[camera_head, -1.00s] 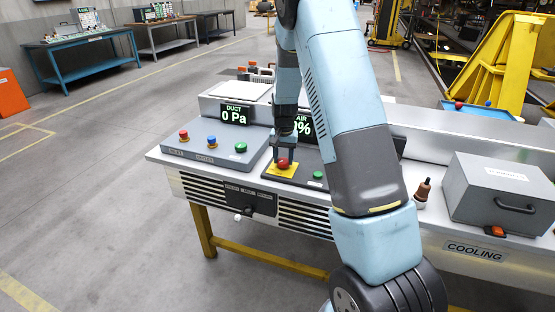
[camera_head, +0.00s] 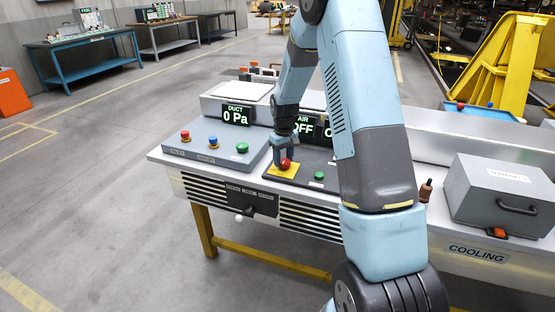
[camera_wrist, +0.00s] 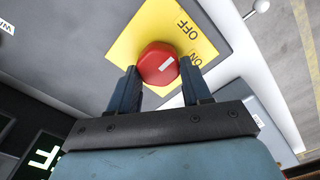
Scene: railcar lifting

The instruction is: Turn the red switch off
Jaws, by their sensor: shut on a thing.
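The red switch (camera_head: 285,164) is a round knob with a short white mark on a yellow plate (camera_head: 275,173), on the dark panel of the bench. In the wrist view the knob (camera_wrist: 157,64) sits beside the printed words OFF and ON on the yellow plate (camera_wrist: 190,42). My gripper (camera_head: 284,155) points down with its two fingers on either side of the knob, shut on it. The AIR display (camera_head: 303,126) above the panel reads OFF; its right part is partly hidden by my arm.
A grey panel (camera_head: 215,157) with red, blue and green buttons lies left of the switch. A green button (camera_head: 319,177) is close on its right. A grey case (camera_head: 500,190) stands on the bench's right side. The floor at left is clear.

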